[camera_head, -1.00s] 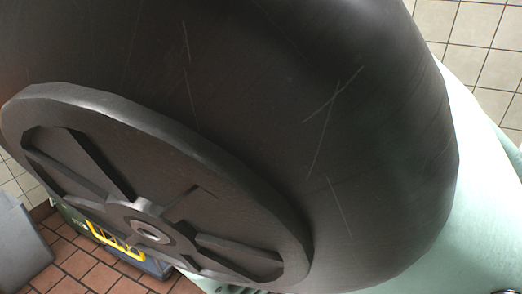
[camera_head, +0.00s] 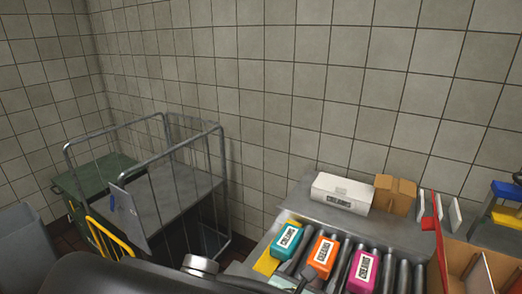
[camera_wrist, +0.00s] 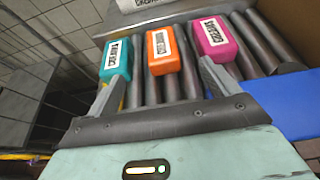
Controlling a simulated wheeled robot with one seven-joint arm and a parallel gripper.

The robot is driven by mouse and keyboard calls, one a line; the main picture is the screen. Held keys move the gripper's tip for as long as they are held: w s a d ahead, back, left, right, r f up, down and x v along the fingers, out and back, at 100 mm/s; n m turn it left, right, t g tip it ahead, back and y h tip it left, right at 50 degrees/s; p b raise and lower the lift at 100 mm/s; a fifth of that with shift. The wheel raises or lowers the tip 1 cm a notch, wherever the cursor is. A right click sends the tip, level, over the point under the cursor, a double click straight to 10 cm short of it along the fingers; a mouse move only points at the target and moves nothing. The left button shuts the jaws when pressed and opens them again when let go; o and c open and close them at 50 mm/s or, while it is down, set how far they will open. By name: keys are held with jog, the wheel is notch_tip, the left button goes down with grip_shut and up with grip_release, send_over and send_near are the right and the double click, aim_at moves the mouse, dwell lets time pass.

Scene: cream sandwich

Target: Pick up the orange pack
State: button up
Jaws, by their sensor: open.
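The orange pack (camera_head: 322,254) lies on the grey roller conveyor, between a turquoise pack (camera_head: 286,242) and a pink pack (camera_head: 363,269). It has a white label with dark lettering. In the wrist view, the orange pack (camera_wrist: 163,55) is near the top centre, ahead of my gripper (camera_wrist: 159,74). My gripper is open, its two fingers spread with nothing held between them. In the picture, the left fingertip overlaps the turquoise pack's lower edge and the right one is near the pink pack. I cannot tell how far the fingertips are from the packs.
A white box (camera_head: 341,193) and a brown carton (camera_head: 395,194) stand on the grey shelf behind the rollers. A red divider (camera_head: 437,240) and open cardboard boxes are at right. A wire cart (camera_head: 170,205) stands at left by the tiled wall. My dark arm crosses the bottom.

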jog(key=p, duration=0.3)
send_near(325, 249)
jog(key=shift+r+x, duration=0.2)
jog(key=shift+x, duration=1)
jog(key=shift+p+x, duration=1.3)
jog(key=shift+x, duration=1.85)
jog(key=shift+f, duration=0.2)
jog(key=shift+c, duration=0.4)
jog(key=c, duration=1)
